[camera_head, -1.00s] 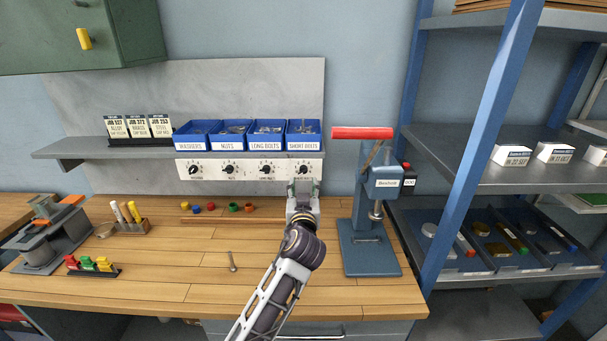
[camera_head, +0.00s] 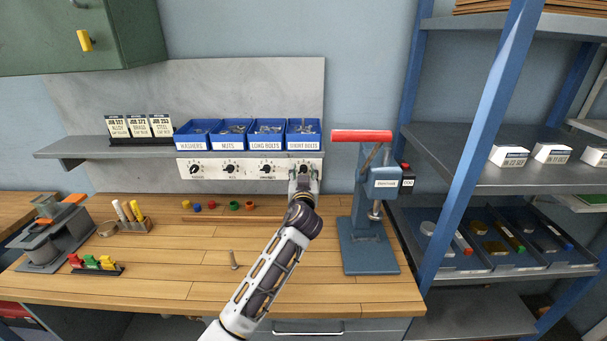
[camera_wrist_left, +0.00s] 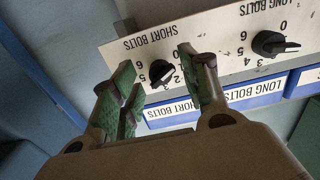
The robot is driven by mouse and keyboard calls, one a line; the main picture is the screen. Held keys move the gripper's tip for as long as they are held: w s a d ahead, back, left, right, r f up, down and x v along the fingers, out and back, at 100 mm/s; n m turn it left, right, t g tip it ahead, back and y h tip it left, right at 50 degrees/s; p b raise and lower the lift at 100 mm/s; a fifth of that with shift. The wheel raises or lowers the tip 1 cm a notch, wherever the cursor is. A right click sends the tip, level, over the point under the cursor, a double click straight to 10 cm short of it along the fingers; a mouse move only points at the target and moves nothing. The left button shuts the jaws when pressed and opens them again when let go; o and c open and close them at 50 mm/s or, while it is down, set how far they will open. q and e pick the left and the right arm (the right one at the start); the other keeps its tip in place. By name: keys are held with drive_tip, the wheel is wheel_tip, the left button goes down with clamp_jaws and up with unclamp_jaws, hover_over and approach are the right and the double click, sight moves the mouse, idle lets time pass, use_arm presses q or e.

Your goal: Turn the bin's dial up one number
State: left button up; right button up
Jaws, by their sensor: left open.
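The short bolts dial (camera_wrist_left: 161,72) is a black knob on a white numbered panel (camera_head: 250,171). In the left wrist view it shows between the two green-padded fingers of my left gripper (camera_wrist_left: 153,80). The fingers are open on either side of it, and I cannot tell if they touch it. In the head view my left gripper (camera_head: 304,178) is up against the panel's right end and partly covers this dial. The blue short bolts bin (camera_head: 303,146) sits right above. I cannot tell exactly which number the pointer marks.
The long bolts dial (camera_wrist_left: 273,44) is beside it, and two more dials are farther left on the panel. A blue press (camera_head: 370,245) with a red handle (camera_head: 362,135) stands close to the right of my arm.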

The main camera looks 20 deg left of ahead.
drive_tip(key=shift+d, duration=0.4)
use_arm(q)
drive_tip(key=c, duration=0.9)
drive_tip(key=shift+m, duration=0.5)
use_arm(e)
drive_tip(key=shift+a+r, duration=0.2)
drive_tip(key=shift+a, duration=0.1)
use_arm(q)
drive_tip(key=shift+m+p, duration=0.4)
drive_tip(key=shift+m, duration=0.4)
drive_tip(key=m+p, duration=0.1)
drive_tip(key=m, duration=0.2)
drive_tip(key=shift+m, duration=0.3)
drive_tip(key=shift+c, duration=0.2)
drive_tip(key=shift+m+p, duration=0.5)
drive_tip(key=shift+m, duration=0.3)
use_arm(e)
drive_tip(key=shift+d+r, duration=0.25)
drive_tip(key=shift+r, duration=1)
use_arm(q)
drive_tip(key=shift+f, duration=0.1)
